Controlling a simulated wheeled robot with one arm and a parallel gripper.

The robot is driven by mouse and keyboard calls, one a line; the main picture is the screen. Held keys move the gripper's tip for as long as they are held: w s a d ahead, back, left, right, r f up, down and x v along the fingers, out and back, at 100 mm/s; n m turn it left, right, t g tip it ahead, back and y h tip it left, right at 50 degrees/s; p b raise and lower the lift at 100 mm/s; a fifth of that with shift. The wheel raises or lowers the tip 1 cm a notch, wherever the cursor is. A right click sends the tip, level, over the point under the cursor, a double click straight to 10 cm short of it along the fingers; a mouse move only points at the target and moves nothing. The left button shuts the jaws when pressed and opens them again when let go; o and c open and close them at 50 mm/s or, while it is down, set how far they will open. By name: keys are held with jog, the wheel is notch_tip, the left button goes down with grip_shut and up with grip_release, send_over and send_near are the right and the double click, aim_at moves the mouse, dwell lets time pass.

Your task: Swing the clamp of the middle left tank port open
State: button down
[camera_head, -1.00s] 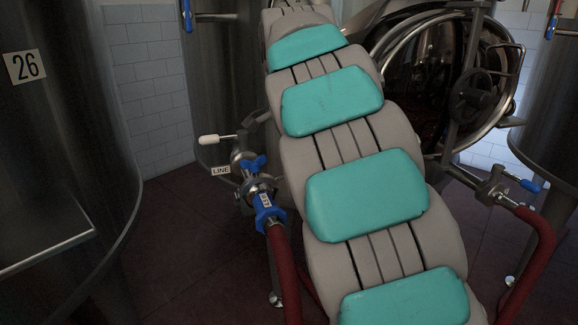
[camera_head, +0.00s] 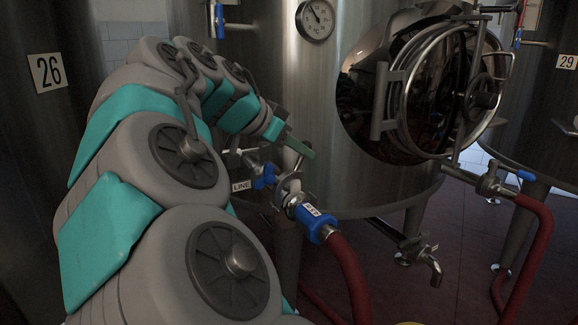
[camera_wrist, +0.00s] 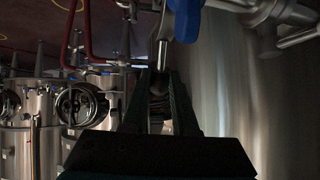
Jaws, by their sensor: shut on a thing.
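The middle left port with its clamp (camera_head: 288,186) sits low on the tank, just right of a LINE tag. A blue wing-shaped part (camera_head: 264,177) shows beside the clamp ring. A blue hose coupling (camera_head: 314,222) with a red hose hangs at the port. My gripper (camera_head: 302,150) is right above the clamp, partly hidden behind my arm's end. In the wrist view my gripper (camera_wrist: 160,82) is shut on a thin metal rod (camera_wrist: 162,54), apparently part of the clamp, next to a blue part (camera_wrist: 187,18). How far the clamp is open is hard to tell.
The round manway door (camera_head: 455,90) stands to the right, with a gauge (camera_head: 315,20) above. Another port with a red hose (camera_head: 530,230) is at the right. A drain tap (camera_head: 432,262) sits below.

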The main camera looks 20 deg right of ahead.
jog(key=shift+s+a+r+n+t+h+b, duration=0.1)
jog(key=shift+a+n+t+h+b, duration=0.05)
jog(key=shift+a+h+b, duration=0.75)
jog(key=shift+s+a+r+n+t+h+b, duration=0.1)
jog(key=shift+a+r+t+h+b, duration=0.1)
jog(key=shift+a+h+b, duration=0.7)
jog(key=shift+s+a+r+n+t+h+b, duration=0.15)
jog(key=shift+a+h+b, duration=0.45)
jog(key=shift+a, duration=0.5)
jog(key=c, duration=0.7)
grip_release()
